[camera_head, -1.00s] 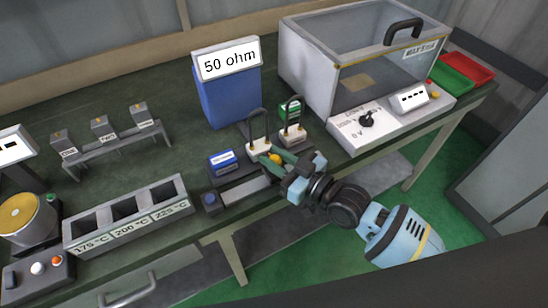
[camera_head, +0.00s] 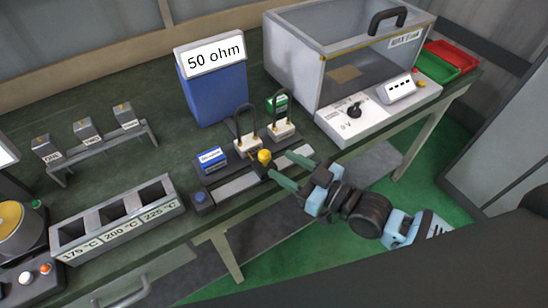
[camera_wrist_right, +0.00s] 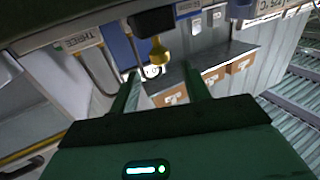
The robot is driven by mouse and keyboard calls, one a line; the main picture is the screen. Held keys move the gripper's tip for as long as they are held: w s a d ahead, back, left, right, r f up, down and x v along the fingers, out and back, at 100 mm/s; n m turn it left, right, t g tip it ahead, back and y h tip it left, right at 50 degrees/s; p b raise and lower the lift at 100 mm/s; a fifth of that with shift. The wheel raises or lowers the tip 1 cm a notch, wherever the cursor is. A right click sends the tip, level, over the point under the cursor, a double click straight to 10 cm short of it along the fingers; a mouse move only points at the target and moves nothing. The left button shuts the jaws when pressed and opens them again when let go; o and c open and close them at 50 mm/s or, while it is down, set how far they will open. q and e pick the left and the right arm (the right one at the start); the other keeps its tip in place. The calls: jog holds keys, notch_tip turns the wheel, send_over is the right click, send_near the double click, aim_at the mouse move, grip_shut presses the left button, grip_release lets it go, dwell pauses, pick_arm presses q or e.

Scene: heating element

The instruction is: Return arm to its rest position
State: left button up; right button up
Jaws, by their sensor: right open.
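My right gripper (camera_head: 289,172) is open and empty in the head view, in front of the fixture at the table's front edge. Its two green fingers (camera_wrist_right: 165,92) stand apart in the right wrist view, with nothing between them. A yellow knob (camera_head: 264,156) on the fixture lies just left of the fingertips. It also shows in the right wrist view (camera_wrist_right: 158,50), beyond the fingers. My right arm comes in from the lower right. My left gripper is not in view.
The fixture (camera_head: 238,182) carries a blue block and two posts with black cable loops. A blue 50 ohm box (camera_head: 213,90) stands behind it. A clear-lidded grey case (camera_head: 345,60) stands right. A three-slot temperature holder (camera_head: 118,222) sits left. Open floor (camera_head: 290,255) lies below.

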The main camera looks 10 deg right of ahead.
jog(key=shift+s+d, duration=0.45)
jog(key=shift+s, duration=0.1)
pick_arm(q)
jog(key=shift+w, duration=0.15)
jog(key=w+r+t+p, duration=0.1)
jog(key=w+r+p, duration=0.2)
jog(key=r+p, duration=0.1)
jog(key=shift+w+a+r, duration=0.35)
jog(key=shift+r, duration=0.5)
pick_arm(e)
jog(key=s+d+f+m+g+h, duration=0.2)
jog(key=s+d+f+m+h, duration=0.1)
jog(key=s+f, duration=0.6)
jog(key=s+d+f+m+g+h, duration=0.3)
jog(key=s+f+h, duration=0.3)
jog(key=s, duration=1.1)
notch_tip(320, 180, down, 4)
jog(key=shift+d+f+h, duration=0.25)
jog(key=shift+d+h, duration=0.05)
jog(key=shift+d, duration=0.15)
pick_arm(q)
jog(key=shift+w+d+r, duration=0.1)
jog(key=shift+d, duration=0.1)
